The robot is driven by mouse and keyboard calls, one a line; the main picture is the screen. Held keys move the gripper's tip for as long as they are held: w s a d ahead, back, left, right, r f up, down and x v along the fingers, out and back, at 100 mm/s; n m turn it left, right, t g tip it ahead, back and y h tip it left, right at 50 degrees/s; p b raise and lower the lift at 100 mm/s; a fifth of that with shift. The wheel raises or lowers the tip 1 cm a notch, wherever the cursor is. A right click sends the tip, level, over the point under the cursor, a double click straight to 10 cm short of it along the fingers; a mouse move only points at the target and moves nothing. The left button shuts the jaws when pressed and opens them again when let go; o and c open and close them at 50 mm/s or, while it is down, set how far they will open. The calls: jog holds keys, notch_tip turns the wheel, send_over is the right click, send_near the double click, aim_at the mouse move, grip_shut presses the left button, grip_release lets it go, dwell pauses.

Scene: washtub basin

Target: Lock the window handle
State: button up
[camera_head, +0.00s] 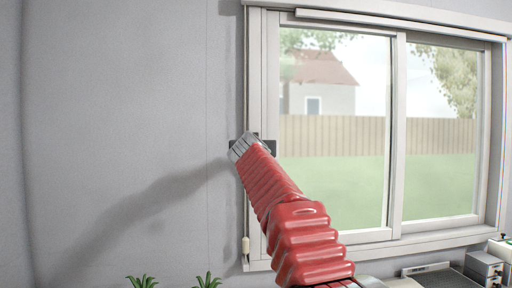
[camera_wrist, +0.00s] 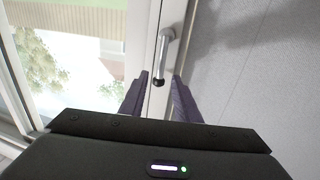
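The window handle (camera_wrist: 165,50) is a grey metal lever with a dark tip on the white window frame, in the wrist view. My gripper (camera_wrist: 160,76) is open, with one purple finger on each side of the handle's tip. I cannot tell how far the tip reaches between the fingers, and no contact shows. In the head view my gripper (camera_head: 252,143) is at the left side of the window frame (camera_head: 272,75), mostly covered by my red arm. The handle is hidden there.
Sliding glass panes (camera_head: 335,190) fill the window to the right. A bare grey wall (camera_head: 120,120) is on the left. Plant tips (camera_head: 207,281) show at the bottom, and grey boxy items (camera_head: 484,267) stand at the lower right.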

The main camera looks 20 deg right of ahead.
jog(key=shift+x, duration=1.55)
jog(key=shift+c, duration=0.4)
grip_shut()
